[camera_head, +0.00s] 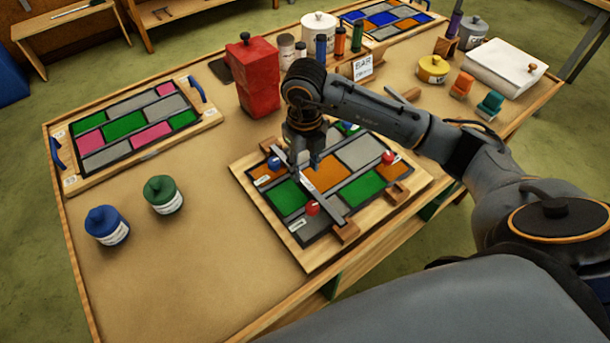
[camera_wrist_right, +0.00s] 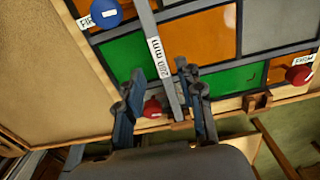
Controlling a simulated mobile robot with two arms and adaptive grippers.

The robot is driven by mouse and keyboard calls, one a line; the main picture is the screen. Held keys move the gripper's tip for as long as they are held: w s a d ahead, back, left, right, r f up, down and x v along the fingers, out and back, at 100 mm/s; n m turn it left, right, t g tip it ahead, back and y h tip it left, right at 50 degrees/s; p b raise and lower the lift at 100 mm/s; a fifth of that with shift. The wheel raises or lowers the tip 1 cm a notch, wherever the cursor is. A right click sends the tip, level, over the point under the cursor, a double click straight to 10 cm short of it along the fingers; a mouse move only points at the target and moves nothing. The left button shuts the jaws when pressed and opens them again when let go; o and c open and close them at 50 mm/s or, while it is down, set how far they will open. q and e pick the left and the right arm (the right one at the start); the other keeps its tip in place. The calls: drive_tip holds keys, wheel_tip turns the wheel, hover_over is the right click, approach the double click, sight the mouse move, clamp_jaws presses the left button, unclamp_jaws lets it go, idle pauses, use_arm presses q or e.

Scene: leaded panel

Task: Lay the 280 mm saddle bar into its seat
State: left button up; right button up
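The 280 mm saddle bar (camera_wrist_right: 165,72) is a grey strip with a white "280 mm" label. In the head view the bar (camera_head: 328,200) runs diagonally across the leaded panel (camera_head: 288,196), its near end at a notched wooden block (camera_head: 347,232). Its far end is near another block (camera_head: 269,146). I cannot tell whether it is fully down in both blocks. My right gripper (camera_head: 302,168) is over the bar. In the right wrist view its fingers (camera_wrist_right: 160,82) stand apart on either side of the bar, with gaps showing. My left gripper is not in view.
Red knobs (camera_head: 313,208) and a blue knob (camera_head: 274,163) stand on the panel near the bar. A red container (camera_head: 254,77) stands behind. Blue (camera_head: 106,226) and green (camera_head: 162,195) jars stand left. A second panel (camera_head: 135,128) lies further left. The front-left tabletop is clear.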

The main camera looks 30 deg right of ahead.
sight(305, 181)
wheel_tip(305, 181, up, 8)
drive_tip(key=b, duration=0.1)
drive_tip(key=shift+f, duration=0.1)
idle(0.5)
